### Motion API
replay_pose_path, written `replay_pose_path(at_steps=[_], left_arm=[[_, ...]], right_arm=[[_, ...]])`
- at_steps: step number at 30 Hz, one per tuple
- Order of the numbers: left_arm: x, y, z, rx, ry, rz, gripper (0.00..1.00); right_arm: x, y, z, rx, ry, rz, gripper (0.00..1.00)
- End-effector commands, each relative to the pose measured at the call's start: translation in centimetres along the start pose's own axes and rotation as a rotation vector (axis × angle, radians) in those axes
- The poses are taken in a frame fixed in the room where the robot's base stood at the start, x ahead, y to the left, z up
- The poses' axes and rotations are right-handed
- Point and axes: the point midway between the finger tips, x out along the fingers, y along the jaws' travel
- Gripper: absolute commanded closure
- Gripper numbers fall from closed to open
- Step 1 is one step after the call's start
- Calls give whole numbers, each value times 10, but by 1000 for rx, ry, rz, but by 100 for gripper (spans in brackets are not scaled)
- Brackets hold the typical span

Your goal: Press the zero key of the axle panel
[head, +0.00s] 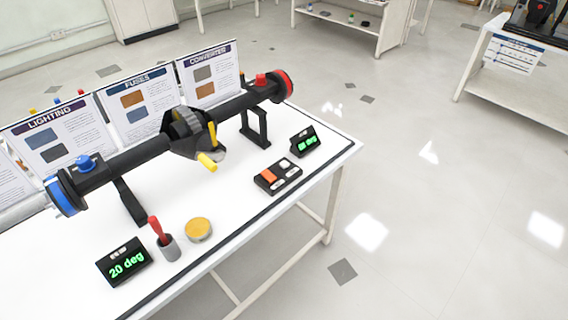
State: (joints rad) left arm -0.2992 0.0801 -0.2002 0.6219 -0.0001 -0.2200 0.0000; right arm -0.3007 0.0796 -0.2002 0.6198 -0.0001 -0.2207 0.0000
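A small black key panel (290,179) lies on the white table near its right front edge. It has one orange key (268,176) and smaller white keys (285,162). Key labels are too small to read, so I cannot tell which is the zero key. The black axle (130,157) rests on stands behind it, with a blue disc (63,196) at the left end and a red-rimmed disc (284,86) at the right end. A display (123,262) reads "20 deg". Another green display (305,142) stands behind the panel. Neither gripper is in view.
A grey cup (168,248) with a red-handled tool and a round yellow-topped tin (198,229) stand left of the panel. Poster boards (136,100) line the table's back. The white table (235,237) is clear between tin and panel. Open floor lies to the right.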

Motion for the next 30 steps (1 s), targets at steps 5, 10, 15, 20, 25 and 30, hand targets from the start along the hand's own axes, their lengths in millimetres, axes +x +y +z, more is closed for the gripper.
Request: replay_pose_path(at_steps=[5, 10, 15, 20, 25, 30], left_arm=[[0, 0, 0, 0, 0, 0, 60], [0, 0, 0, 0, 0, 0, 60], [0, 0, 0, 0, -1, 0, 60], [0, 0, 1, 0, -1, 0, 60], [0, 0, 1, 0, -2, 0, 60], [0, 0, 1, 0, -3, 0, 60]], right_arm=[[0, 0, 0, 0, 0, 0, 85], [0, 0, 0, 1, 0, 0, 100], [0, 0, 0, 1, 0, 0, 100], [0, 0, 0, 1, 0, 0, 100], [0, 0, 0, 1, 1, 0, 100], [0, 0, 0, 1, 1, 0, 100]])
